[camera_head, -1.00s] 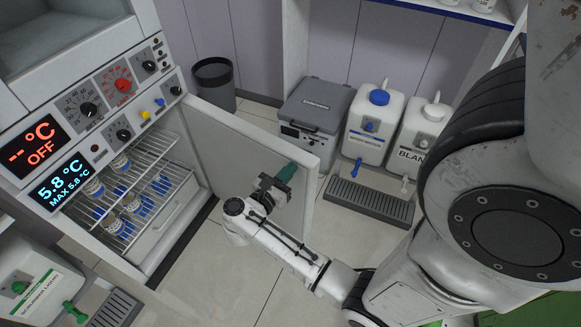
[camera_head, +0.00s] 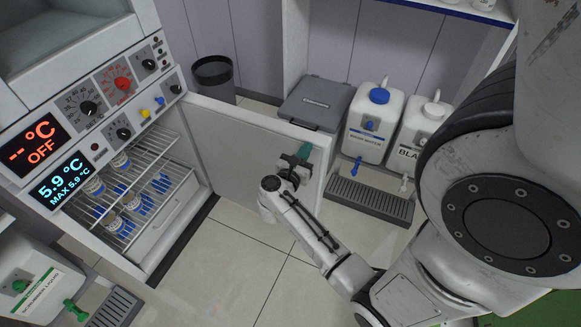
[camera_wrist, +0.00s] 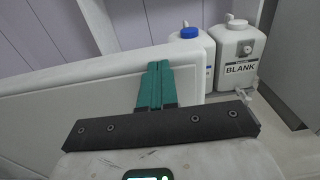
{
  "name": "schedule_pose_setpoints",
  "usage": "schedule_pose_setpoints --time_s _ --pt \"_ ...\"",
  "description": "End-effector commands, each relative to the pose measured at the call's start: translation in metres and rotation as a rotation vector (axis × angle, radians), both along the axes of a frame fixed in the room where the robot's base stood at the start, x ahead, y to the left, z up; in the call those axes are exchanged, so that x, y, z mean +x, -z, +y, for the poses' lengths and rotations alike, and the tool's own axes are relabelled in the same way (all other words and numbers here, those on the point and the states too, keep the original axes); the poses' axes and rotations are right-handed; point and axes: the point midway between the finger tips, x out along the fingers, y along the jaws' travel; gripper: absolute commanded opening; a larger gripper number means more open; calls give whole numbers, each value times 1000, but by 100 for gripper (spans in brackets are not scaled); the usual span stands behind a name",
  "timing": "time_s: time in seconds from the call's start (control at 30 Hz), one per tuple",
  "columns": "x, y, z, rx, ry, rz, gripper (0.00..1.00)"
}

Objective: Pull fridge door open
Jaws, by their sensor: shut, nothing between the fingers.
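The fridge (camera_head: 175,222) is at the left, below a control panel, and its inside with wire shelves and several small bottles shows. Its white door (camera_head: 243,143) stands wide open, swung out to the right; it also shows in the wrist view (camera_wrist: 70,105). My gripper (camera_head: 305,150) is at the inner face of the door near its free edge. In the wrist view its green fingers (camera_wrist: 154,82) are together with nothing between them, in front of the door's upper edge. Whether they touch the door I cannot tell. The door handle is not visible.
A grey box (camera_head: 315,103) and white canisters, one with a blue cap (camera_head: 375,125) and one marked BLANK (camera_wrist: 240,60), stand behind the door. A drip tray (camera_head: 370,200) lies on the floor near the door's free edge. A dark bin (camera_head: 213,78) stands behind the hinge side. Open floor lies in front.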

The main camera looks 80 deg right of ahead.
Motion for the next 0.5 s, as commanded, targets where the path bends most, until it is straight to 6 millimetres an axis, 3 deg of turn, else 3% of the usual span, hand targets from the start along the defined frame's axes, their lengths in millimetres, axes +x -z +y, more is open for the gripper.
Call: schedule_pose_setpoints --time_s 0.27,0.5 --pt "-20 1 -60 -2 -80 -2 0" --pt "-32 2 -129 -4 -85 -2 0"
